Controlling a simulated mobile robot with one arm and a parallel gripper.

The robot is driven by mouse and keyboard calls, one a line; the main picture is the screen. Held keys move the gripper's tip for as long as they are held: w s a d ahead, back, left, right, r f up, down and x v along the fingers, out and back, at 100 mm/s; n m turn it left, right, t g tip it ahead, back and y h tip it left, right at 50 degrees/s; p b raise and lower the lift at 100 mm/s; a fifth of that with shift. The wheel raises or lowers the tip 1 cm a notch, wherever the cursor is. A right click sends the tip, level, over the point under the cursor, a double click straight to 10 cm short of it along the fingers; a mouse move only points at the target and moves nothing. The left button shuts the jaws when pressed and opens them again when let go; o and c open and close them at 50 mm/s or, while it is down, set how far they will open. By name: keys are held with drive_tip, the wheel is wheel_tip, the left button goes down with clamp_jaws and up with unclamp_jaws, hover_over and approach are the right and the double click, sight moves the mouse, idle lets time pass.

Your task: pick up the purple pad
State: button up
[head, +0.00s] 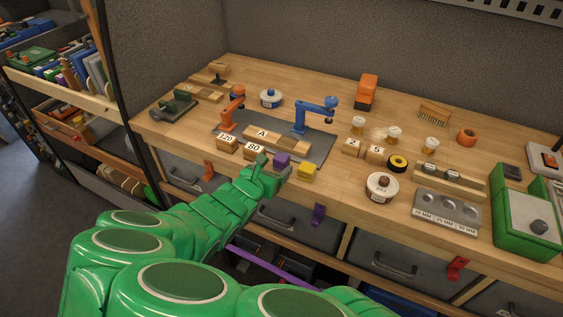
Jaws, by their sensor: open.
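The purple pad (282,159) is a small block near the front edge of the wooden bench, between the block marked 80 and a yellow pad. My green gripper (273,168) is open right beside it, at the front edge. One fingertip shows to the left of the pad and the other in front of its lower right. The lower part of the pad is hidden behind my gripper. I cannot tell whether the fingers touch it or how far they reach around it.
A yellow pad (307,171) stands close on the right, and the block marked 80 (254,151) close on the left. A blue clamp (315,114) rises behind. A purple hook (318,214) hangs below the bench edge.

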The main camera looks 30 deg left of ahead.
sight(278, 163)
drive_tip(key=shift+x, duration=2.5)
drive_tip(key=c, duration=1)
drive_tip(key=shift+r, duration=0.1)
drive_tip(key=shift+c, duration=0.2)
